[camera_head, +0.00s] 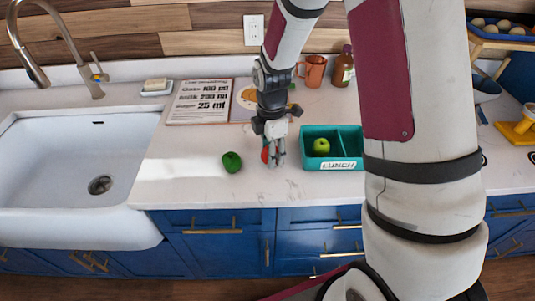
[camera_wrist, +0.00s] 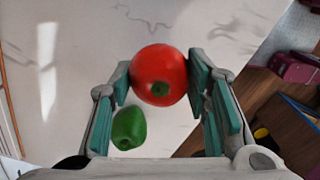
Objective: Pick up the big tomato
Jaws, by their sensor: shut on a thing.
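The big tomato (camera_wrist: 158,72) is red and round, and sits between the teal finger pads of my gripper (camera_wrist: 163,88) in the wrist view. Both pads touch its sides, so the gripper is shut on it. In the head view only a red sliver of the tomato (camera_head: 265,155) shows beside my gripper (camera_head: 273,162), low over the counter. I cannot tell whether the tomato still touches the counter. A green pepper-like vegetable (camera_head: 232,162) lies just left of the gripper; it also shows in the wrist view (camera_wrist: 129,128).
A teal lunch box (camera_head: 347,147) holding a green apple (camera_head: 321,146) stands just right of the gripper. A recipe board (camera_head: 199,101) lies behind left. A copper mug (camera_head: 312,71) and a brown bottle (camera_head: 344,68) stand behind. The sink (camera_head: 75,170) is at left. The front counter is clear.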

